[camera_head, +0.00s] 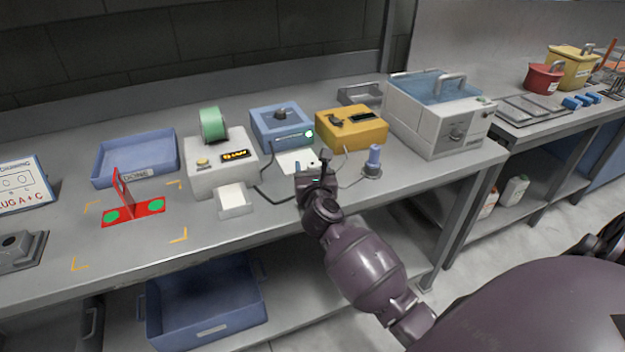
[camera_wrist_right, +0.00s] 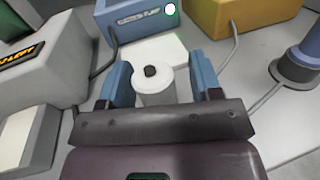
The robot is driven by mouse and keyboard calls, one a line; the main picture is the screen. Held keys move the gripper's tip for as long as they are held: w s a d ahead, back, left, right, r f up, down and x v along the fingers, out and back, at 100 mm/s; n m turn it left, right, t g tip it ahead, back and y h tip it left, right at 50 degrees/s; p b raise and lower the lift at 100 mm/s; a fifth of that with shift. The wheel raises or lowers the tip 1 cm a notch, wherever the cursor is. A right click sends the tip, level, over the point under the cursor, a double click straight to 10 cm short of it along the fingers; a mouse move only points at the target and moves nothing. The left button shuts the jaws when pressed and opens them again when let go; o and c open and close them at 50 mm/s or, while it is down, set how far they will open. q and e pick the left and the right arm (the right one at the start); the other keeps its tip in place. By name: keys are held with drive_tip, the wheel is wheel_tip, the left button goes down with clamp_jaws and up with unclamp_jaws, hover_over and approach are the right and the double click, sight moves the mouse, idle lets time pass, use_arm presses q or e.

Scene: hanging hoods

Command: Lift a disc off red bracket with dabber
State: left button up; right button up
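The red bracket (camera_head: 128,205) stands on the bench at the left, with a green disc (camera_head: 111,216) on its left part and another green disc (camera_head: 156,204) on its right part. My right gripper (camera_head: 313,165) is low over the bench, right of the bracket and well away from it. In the wrist view, its blue fingers stand apart on either side of a white cylinder with a dark top (camera_wrist_right: 152,80); a gap shows at the right finger. I cannot tell whether this cylinder is the dabber. A blue-handled tool (camera_head: 374,157) stands upright in a dark base to the right. My left gripper is out of view.
Behind stand a white unit with a green roll (camera_head: 214,124), a blue pump box (camera_head: 281,127) and a yellow box (camera_head: 352,128). Cables lie around my gripper. A blue tray (camera_head: 135,158) is behind the bracket. A water bath (camera_head: 436,115) stands right. Bench is clear before the bracket.

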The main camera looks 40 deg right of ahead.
drive_tip(key=c, duration=1)
use_arm(q)
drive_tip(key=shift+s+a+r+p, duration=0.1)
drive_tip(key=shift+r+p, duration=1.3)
drive_tip(key=shift+p, duration=0.2)
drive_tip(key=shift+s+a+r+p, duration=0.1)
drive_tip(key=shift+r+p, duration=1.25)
drive_tip(key=shift+p, duration=0.2)
use_arm(e)
wheel_tip(320, 180, up, 20)
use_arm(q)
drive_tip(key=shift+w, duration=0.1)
